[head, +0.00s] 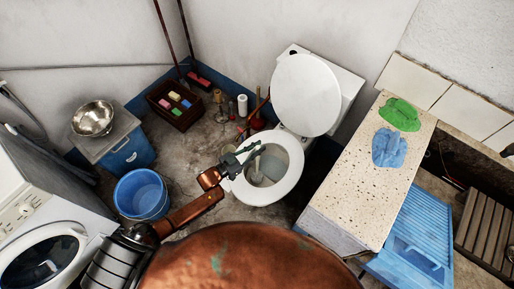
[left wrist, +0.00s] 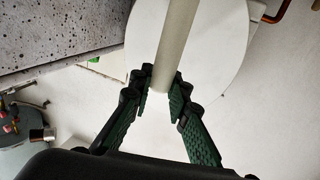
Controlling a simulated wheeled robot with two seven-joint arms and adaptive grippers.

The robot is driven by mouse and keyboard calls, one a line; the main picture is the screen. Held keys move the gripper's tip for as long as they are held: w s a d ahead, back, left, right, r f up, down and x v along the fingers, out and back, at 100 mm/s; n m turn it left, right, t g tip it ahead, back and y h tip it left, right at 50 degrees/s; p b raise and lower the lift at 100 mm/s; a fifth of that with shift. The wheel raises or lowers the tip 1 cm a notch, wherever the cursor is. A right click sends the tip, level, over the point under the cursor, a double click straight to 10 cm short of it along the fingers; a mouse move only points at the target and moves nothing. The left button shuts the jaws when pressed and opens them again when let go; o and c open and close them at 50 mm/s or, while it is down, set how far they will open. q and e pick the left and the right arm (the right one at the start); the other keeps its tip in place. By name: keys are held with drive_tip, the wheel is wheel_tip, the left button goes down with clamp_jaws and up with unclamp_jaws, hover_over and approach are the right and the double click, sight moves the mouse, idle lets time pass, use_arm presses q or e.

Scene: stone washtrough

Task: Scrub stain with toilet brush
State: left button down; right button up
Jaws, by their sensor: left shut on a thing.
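The white toilet (head: 295,168) stands in the middle of the head view with its lid (head: 305,95) raised. My left gripper (head: 246,158) is over the left side of the open bowl. It is shut on the pale handle of the toilet brush (left wrist: 176,42), which rises between the green-black fingers (left wrist: 166,92) in the left wrist view. In the head view a pale part of the brush (head: 257,166) shows within the bowl opening. The brush head and any contact with the bowl are too small to tell. I cannot make out a stain. My right gripper is not in view.
A speckled counter (head: 350,190) with green (head: 400,114) and blue cloths (head: 388,148) stands right of the toilet. A blue bucket (head: 141,194) and washing machine (head: 45,235) are at left. A crate (head: 176,116), bottles and a paper roll (head: 242,105) stand behind.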

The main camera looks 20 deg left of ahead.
use_arm(q)
drive_tip(key=shift+a+f, duration=0.1)
